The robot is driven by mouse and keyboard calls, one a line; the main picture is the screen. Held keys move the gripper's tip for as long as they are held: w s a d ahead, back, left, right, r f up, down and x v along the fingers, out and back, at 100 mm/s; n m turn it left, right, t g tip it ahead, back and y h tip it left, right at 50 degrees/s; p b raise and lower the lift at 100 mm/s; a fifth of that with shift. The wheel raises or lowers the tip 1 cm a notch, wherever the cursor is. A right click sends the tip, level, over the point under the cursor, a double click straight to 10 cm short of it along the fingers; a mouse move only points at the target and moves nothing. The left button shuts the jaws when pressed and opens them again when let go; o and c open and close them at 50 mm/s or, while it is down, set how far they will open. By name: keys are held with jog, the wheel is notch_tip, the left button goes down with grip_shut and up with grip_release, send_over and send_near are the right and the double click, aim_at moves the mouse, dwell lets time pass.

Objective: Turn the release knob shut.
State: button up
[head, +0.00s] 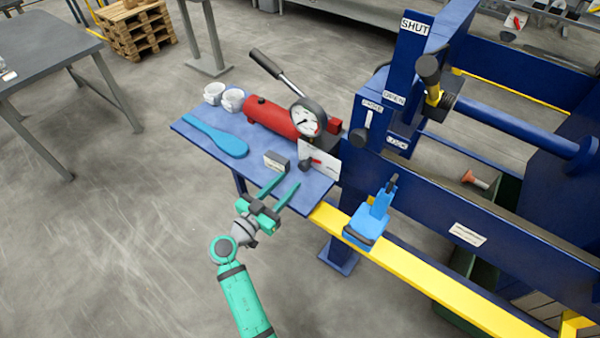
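A small dark knob (305,165), which looks like the release knob, sits at the front end of the red pump (280,117). A white plate (320,156) with a red mark stands right beside it. The plate's lettering is too small to read, and I cannot tell the knob's turn position. My green gripper (290,180) is over the front edge of the blue bench (312,188), just short of the knob. Its two fingers are apart with nothing between them, pointing toward the knob. They look close to it, but I cannot tell the exact gap.
A grey block (277,161) is on the bench near my fingertips. A round gauge (307,117), a blue paddle (216,136) and two white cups (232,99) are behind it. A blue clamp-like tool (370,220) and a yellow rail (430,276) lie to the right. Open floor is left.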

aim_at(302, 167)
jog(key=x, duration=0.6)
jog(key=shift+w+d, duration=0.25)
jog(key=c, duration=0.7)
